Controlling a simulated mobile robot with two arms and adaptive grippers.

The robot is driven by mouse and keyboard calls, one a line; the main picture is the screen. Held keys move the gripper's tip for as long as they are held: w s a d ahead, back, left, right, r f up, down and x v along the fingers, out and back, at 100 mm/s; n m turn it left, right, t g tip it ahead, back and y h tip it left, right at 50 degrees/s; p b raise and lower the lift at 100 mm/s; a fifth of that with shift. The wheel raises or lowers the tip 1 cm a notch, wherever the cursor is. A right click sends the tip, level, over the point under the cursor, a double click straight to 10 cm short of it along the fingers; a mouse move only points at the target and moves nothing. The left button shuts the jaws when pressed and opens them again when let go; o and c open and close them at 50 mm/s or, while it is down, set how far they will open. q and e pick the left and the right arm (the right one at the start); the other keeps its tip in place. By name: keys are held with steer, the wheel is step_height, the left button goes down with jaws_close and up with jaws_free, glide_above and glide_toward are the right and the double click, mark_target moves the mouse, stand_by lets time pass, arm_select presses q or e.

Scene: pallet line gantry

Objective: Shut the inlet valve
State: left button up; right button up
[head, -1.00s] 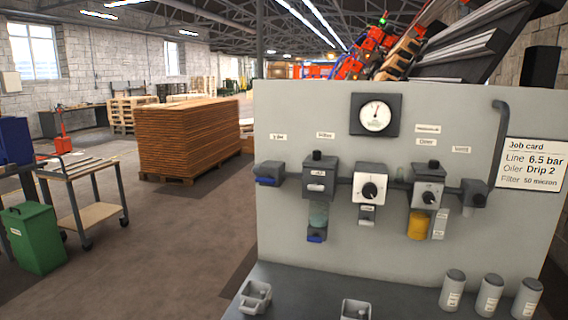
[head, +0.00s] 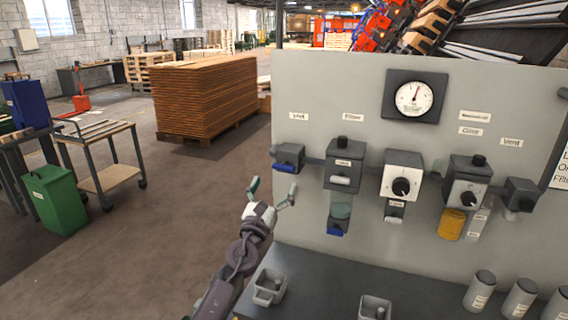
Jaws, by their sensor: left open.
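The inlet valve (head: 290,153) is a dark grey block at the left end of the panel's row of units, under a small label that seems to read Inlet. Its blue lever (head: 284,168) shows low on its front left, lying roughly level. My left gripper (head: 271,190) is open and empty, just below and left of the valve, fingers pointing up. It looks apart from the lever. My right gripper is out of the picture.
The grey panel (head: 330,72) carries a gauge (head: 413,99), a filter unit (head: 343,165), a regulator (head: 402,176) and an oiler (head: 467,182). A bench (head: 335,280) below holds grey trays and canisters. Floor at left is open, beside a cart (head: 103,174) and green bin (head: 54,199).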

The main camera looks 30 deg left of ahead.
mark_target(282, 169)
arm_select(q)
steer(key=x, duration=0.7)
steer(key=shift+w+f, duration=0.1)
steer(key=shift+w, duration=0.15)
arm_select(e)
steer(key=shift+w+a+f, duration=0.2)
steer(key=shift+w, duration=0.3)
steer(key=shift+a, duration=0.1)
arm_select(q)
steer(key=shift+c, duration=0.8)
steer(key=c, duration=1)
